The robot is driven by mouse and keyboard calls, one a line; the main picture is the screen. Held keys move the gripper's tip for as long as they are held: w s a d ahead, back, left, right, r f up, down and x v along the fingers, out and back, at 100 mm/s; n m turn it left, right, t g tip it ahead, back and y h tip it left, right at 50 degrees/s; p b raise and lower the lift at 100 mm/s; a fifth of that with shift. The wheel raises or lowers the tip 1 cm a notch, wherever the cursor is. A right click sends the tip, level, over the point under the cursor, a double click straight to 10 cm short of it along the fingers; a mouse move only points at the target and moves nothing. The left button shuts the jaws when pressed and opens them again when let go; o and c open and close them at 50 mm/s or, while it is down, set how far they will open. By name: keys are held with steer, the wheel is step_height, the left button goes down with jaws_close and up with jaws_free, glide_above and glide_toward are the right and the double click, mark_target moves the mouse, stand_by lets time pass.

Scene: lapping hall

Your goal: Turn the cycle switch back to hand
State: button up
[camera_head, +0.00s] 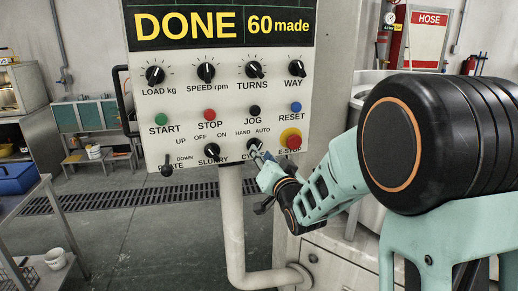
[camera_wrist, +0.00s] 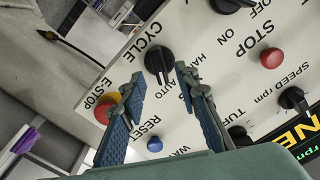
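The cycle switch (camera_wrist: 158,60) is a black knob on the white panel, between the HAND and AUTO labels in the wrist view. The end of its bar points down in that view, toward the AUTO side. In the head view the cycle switch (camera_head: 254,143) is partly hidden by my gripper (camera_head: 261,157), which reaches it from the lower right. In the wrist view my gripper (camera_wrist: 159,80) is open, with one blue-padded finger on each side of the knob. Contact between finger and knob cannot be told. The display (camera_head: 200,25) reads DONE and 60 made.
The red E-stop (camera_head: 293,141) on its yellow base sits just right of the cycle switch, close to my arm. The slurry knob (camera_head: 211,149) is to the left. The blue RESET button (camera_head: 296,107) is above. A pale pipe (camera_head: 232,220) runs below the panel.

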steer(key=shift+x, duration=1.85)
steer(key=shift+c, duration=0.3)
jaws_close()
